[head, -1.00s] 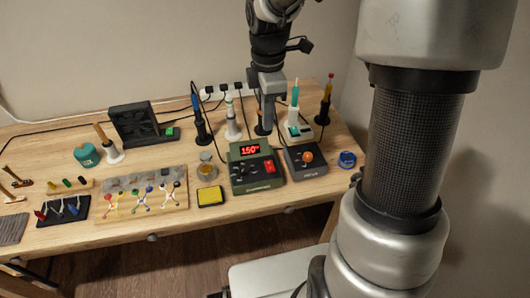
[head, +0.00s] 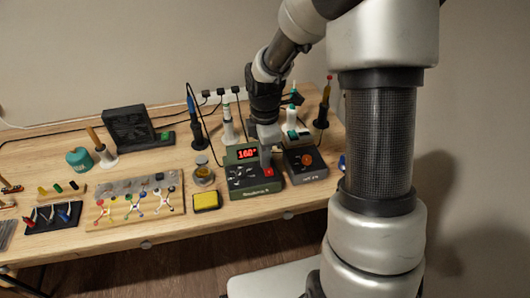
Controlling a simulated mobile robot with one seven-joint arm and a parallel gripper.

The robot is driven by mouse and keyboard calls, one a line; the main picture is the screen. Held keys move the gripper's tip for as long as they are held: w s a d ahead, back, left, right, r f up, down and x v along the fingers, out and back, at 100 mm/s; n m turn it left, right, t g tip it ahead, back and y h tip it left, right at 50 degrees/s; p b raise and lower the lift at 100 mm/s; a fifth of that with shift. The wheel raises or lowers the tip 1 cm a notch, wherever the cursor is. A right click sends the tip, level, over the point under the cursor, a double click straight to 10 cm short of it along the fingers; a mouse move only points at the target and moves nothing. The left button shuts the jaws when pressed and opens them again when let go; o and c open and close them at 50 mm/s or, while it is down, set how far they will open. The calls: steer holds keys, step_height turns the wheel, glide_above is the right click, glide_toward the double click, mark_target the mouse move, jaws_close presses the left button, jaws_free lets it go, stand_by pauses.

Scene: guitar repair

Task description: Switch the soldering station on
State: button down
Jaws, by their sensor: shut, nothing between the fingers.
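The soldering station looks to be the dark green box (head: 244,182) on the workbench; its front lettering is too small to read. Its lit red display (head: 247,154) reads about 160. A red switch (head: 268,171) sits on the right of its top panel, partly hidden by my gripper. My gripper (head: 265,163) is shut and empty, pointing down at the right of the display, at or just above the switch. I cannot tell whether it touches. The switch's position cannot be made out.
A grey box with an orange knob (head: 307,159) stands close on the right. Upright tools in stands, such as the red-tipped one (head: 323,110), stand behind. A black fan unit (head: 130,127) stands at the back left.

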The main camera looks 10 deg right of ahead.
mark_target(266, 171)
steer(key=shift+f, duration=0.1)
steer(key=shift+f, duration=0.15)
stand_by(0.3)
steer(key=shift+s, duration=0.2)
steer(key=shift+s+p, duration=0.35)
steer(key=shift+s, duration=0.3)
steer(key=shift+w+r, duration=0.1)
steer(key=shift+r, duration=0.2)
steer(key=shift+r+p, duration=0.35)
steer(key=shift+p, duration=0.1)
step_height(266, 171, up, 13)
steer(key=p, duration=0.4)
